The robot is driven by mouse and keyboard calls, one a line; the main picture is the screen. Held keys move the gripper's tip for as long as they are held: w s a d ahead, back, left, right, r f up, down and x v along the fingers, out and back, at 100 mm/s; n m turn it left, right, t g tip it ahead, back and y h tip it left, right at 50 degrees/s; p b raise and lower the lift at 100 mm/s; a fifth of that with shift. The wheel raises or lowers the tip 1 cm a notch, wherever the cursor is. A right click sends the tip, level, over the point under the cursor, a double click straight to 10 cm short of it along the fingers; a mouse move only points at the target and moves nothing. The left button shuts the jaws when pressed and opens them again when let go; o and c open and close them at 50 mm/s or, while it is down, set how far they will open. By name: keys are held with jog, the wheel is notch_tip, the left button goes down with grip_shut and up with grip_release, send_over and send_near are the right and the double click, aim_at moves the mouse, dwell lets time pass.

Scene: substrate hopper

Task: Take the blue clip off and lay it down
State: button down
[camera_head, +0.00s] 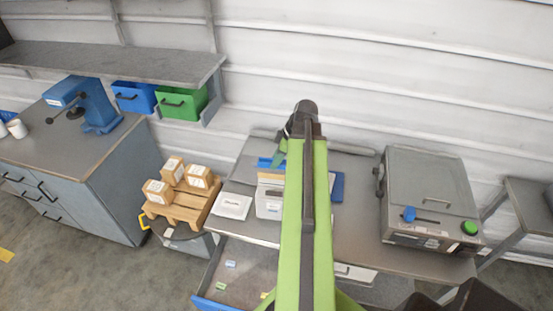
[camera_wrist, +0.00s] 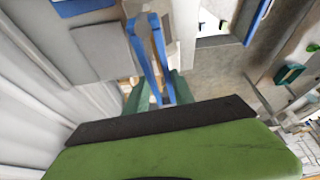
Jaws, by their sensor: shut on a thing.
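The blue clip (camera_wrist: 148,58) shows in the wrist view as two long narrow blue arms. My gripper (camera_wrist: 158,92), with its green fingers, is shut on the clip's near end. The clip's far end lies against or close to a pale tan and white thing (camera_wrist: 183,22); I cannot tell whether it still grips it. In the head view my gripper (camera_head: 281,155) is over the middle table, beside blue and tan items (camera_head: 267,164). My green arm hides part of that spot, and I cannot make out the clip there for certain.
The middle table (camera_head: 350,220) holds a white tray (camera_head: 232,206), a pale box (camera_head: 268,205) and a grey machine (camera_head: 430,190) at right. An open drawer (camera_head: 240,285) with small coloured pieces is below. Cartons stand on a wooden rack (camera_head: 180,212) at left. Some tabletop right of my arm is clear.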

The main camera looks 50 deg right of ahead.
notch_tip(320, 180, up, 5)
jog(key=p, duration=0.5)
jog(key=shift+r, duration=0.2)
jog(key=shift+f, duration=0.1)
